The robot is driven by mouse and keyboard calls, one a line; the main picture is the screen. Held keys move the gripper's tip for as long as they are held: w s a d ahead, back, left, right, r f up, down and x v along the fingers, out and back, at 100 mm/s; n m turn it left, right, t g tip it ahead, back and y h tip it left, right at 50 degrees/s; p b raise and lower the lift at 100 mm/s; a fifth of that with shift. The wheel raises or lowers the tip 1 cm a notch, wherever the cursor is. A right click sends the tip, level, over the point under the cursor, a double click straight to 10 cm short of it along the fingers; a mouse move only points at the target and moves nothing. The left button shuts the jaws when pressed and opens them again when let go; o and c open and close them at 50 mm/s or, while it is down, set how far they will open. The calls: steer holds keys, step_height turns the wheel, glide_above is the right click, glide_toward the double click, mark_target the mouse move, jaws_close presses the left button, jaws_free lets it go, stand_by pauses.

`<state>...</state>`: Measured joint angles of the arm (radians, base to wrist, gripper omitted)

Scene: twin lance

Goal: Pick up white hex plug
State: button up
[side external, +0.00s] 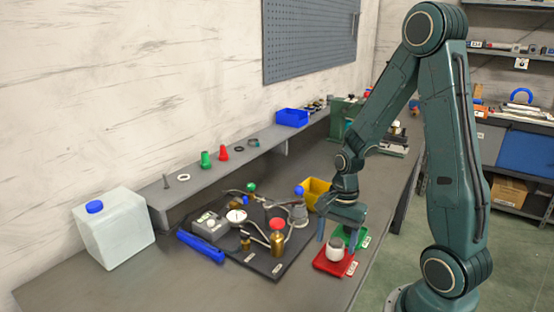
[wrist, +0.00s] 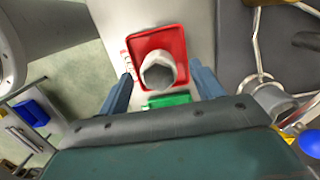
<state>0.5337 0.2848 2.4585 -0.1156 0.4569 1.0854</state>
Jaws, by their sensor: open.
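The white hex plug (side external: 336,248) stands on a red tray (side external: 324,264) near the front edge of the workbench. In the wrist view the plug (wrist: 158,72) shows from above as a pale hexagonal piece with a grey top, inside the red tray (wrist: 147,42). My gripper (side external: 340,238) is open above and just behind the tray. In the wrist view its two blue fingers (wrist: 162,88) lie to either side of the plug with space between. I cannot tell exactly how far the fingertips are above it.
A green tray (side external: 342,236) lies right behind the red one, partly hidden by my gripper. A dark board (side external: 262,262) with gauge, pipes and brass fittings is to the left. A yellow bin (side external: 314,190) stands behind.

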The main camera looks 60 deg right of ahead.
mark_target(336, 241)
steer(key=shift+s+a+f, duration=0.1)
steer(key=shift+a+f, duration=0.1)
steer(key=shift+f, duration=1.4)
steer(key=c, duration=1.2)
steer(key=shift+r, duration=0.2)
step_height(336, 241, up, 20)
steer(key=shift+f, duration=0.15)
steer(key=shift+c, duration=0.2)
